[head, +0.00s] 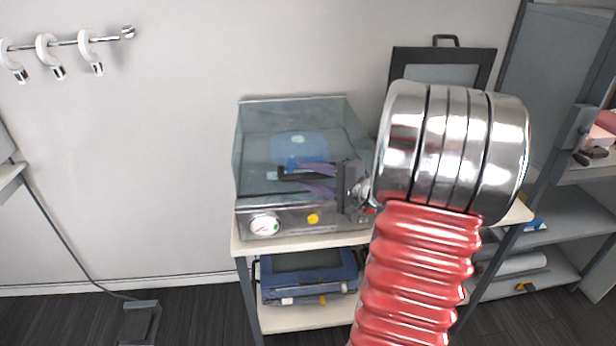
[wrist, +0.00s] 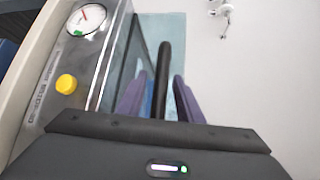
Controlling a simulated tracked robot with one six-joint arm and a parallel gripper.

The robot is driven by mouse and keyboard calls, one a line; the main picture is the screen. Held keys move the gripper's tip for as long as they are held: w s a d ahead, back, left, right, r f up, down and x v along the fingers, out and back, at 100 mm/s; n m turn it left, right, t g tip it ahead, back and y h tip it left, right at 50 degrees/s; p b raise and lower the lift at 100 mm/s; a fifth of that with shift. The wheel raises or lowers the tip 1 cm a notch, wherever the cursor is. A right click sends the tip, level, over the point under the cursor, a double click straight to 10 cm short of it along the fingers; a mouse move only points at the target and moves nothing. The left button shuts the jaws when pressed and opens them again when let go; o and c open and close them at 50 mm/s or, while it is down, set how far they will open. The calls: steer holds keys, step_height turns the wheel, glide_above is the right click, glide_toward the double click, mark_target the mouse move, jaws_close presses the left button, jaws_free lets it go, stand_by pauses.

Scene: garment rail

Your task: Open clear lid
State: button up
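The clear lid (head: 262,125) is a bluish see-through cover on a silver appliance (head: 290,222) in the middle of the head view. It also shows as a pale teal panel in the wrist view (wrist: 148,32). I cannot tell whether it is fully down. A black bar, seemingly the lid's handle (wrist: 165,58), runs between the two purple fingers of my gripper (wrist: 160,80). The fingers stand on either side of it, with a gap visible on the left. In the head view my gripper (head: 313,178) is in front of the lid, with the bar sticking out leftward.
The appliance has a dial gauge (head: 265,225) and a yellow knob (head: 313,218). It stands on a cream-topped table (head: 245,247). A blue case (head: 310,275) lies on the shelf below. A grey rack (head: 560,225) is at right. Wall hooks (head: 48,45) are upper left.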

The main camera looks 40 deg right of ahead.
jaws_close()
stand_by(0.3)
